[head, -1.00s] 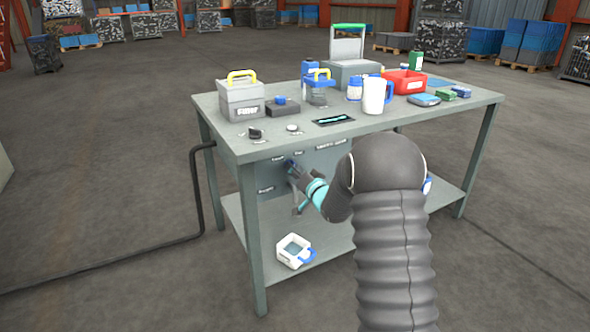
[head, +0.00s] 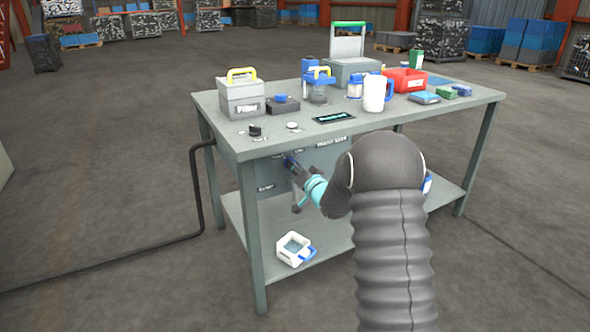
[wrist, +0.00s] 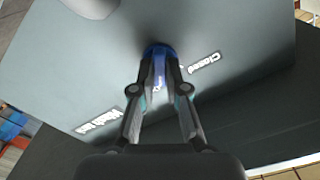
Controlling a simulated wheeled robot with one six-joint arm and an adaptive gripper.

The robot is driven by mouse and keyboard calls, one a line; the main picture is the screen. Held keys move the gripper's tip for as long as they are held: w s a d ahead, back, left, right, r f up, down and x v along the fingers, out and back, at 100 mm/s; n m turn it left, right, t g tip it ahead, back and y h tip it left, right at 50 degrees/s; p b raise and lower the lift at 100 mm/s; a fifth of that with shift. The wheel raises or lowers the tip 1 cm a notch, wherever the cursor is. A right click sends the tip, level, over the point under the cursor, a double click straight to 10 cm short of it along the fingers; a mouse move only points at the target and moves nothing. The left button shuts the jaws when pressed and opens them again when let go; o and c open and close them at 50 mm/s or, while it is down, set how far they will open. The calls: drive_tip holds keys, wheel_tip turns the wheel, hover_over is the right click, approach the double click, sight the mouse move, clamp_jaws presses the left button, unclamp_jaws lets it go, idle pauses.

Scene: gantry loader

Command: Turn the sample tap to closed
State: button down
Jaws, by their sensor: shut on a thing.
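The sample tap has a blue handle (wrist: 159,72) on the grey panel (wrist: 225,28) under the bench top. In the wrist view my gripper (wrist: 160,90) is shut on the handle, one finger on each side. The handle's rounded end is against the panel. A label reading "Closed" (wrist: 204,64) is just right of the handle; another label (wrist: 98,122), hard to read, is at lower left. In the head view my gripper (head: 293,166) is at the panel, and the tap is mostly hidden behind it.
The bench top above holds a grey box with a yellow handle (head: 242,92), a white jug (head: 374,95), a red bin (head: 405,80) and several other items. A white and blue container (head: 294,249) lies on the lower shelf. A dark pipe (head: 197,195) runs beside the left legs.

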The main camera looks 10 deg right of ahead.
drive_tip(key=n+b, duration=0.1)
drive_tip(key=b, duration=0.1)
drive_tip(key=n+b, duration=0.2)
drive_tip(key=b, duration=0.1)
drive_tip(key=shift+f+n, duration=0.3)
drive_tip(key=n+b, duration=0.3)
drive_tip(key=b, duration=0.1)
drive_tip(key=shift+n, duration=0.3)
drive_tip(key=n, duration=0.1)
drive_tip(key=n+b, duration=0.1)
drive_tip(key=shift+r+n, duration=0.25)
drive_tip(key=shift+n, duration=0.05)
drive_tip(key=shift+a+n, duration=0.1)
drive_tip(key=shift+n, duration=1.7)
drive_tip(key=c, duration=1.2)
unclamp_jaws()
drive_tip(key=shift+s, duration=0.1)
